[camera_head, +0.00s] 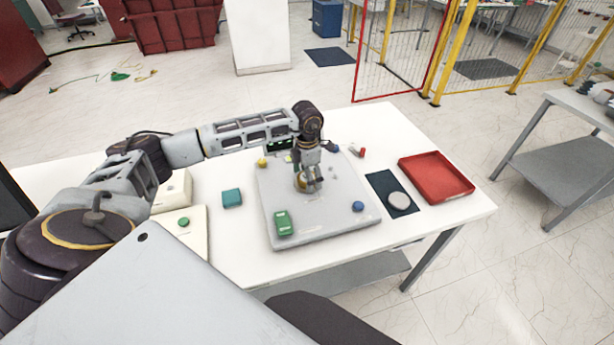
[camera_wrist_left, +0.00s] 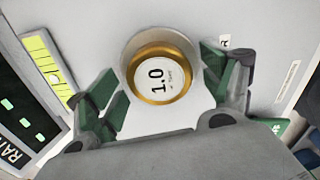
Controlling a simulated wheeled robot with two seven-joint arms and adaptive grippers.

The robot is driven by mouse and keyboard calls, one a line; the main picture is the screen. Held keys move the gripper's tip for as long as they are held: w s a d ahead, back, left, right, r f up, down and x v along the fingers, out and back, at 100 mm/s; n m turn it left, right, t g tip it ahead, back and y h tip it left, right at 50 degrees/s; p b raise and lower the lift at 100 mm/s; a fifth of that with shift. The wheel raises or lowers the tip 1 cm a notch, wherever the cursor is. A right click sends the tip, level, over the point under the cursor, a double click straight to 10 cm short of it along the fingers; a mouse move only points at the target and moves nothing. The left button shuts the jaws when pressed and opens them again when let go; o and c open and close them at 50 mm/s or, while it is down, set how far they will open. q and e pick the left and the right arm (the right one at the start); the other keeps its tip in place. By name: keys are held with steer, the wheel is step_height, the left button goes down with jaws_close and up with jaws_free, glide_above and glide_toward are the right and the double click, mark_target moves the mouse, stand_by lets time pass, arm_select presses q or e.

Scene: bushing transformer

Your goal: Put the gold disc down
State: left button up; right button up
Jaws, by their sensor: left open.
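The gold disc (camera_wrist_left: 160,72) shows in the left wrist view, with a gold rim and a white face marked "1.0". A paler round rim shows behind its upper edge; I cannot tell whether this is a recess or a base. My left gripper (camera_wrist_left: 165,90) is open, with its green-padded fingers on either side of the disc and gaps visible between. In the head view my left gripper (camera_head: 311,184) is low over the grey panel (camera_head: 330,222) and largely hides the disc. My right gripper is not in view.
The panel carries a green block (camera_head: 283,222) and blue knob (camera_head: 358,206). A teal block (camera_head: 232,198) lies left on the white table (camera_head: 255,265). To the right are a dark mat (camera_head: 379,181) with a pale disc (camera_head: 399,201) and an empty red tray (camera_head: 436,176).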

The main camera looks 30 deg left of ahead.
arm_select(q)
steer(key=shift+r, duration=0.2)
steer(key=shift+r, duration=0.3)
step_height(320, 180, up, 11)
steer(key=b, duration=0.2)
steer(key=shift+r, duration=0.15)
